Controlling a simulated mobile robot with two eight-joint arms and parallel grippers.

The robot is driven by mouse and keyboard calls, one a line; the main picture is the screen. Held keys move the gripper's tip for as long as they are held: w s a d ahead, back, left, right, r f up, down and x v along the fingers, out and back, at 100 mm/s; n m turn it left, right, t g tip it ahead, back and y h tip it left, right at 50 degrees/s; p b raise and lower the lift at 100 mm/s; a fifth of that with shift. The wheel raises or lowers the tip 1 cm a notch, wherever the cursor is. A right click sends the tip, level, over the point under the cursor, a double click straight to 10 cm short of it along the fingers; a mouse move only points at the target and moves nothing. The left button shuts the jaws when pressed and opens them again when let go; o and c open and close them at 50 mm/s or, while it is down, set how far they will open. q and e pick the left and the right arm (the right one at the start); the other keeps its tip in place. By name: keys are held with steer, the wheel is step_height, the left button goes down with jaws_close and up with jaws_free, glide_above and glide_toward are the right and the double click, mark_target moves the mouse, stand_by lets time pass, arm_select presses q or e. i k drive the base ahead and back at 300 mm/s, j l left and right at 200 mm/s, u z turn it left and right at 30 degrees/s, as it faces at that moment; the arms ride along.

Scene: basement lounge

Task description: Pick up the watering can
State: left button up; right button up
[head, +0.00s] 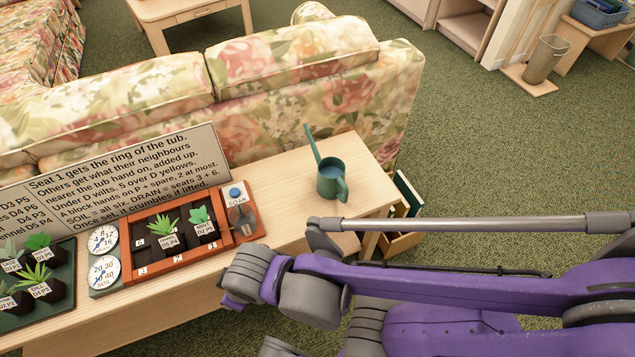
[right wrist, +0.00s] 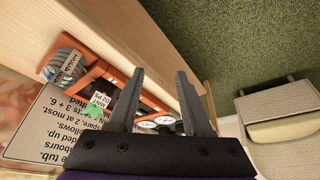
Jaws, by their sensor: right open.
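The green watering can (head: 332,178) stands upright on the right part of the wooden table (head: 285,190), its long thin spout pointing up and back to the left. Its handle is at the front right, and pale blue shows inside it. My right arm comes in from the right in the head view, with its wrist near the table's front edge, left of and in front of the can. My right gripper (right wrist: 160,78) is open and empty in the right wrist view, where the can does not show. My left gripper is not in view.
An orange planter tray (head: 127,262) with potted plants, dials (head: 103,238) and a SOAK dispenser (head: 240,215) stand left of the can. A printed sign (head: 120,180) leans behind them. A floral sofa (head: 300,110) backs the table. The table around the can is clear.

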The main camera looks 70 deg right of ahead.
mark_target(331, 185)
steer(key=z, duration=2.55)
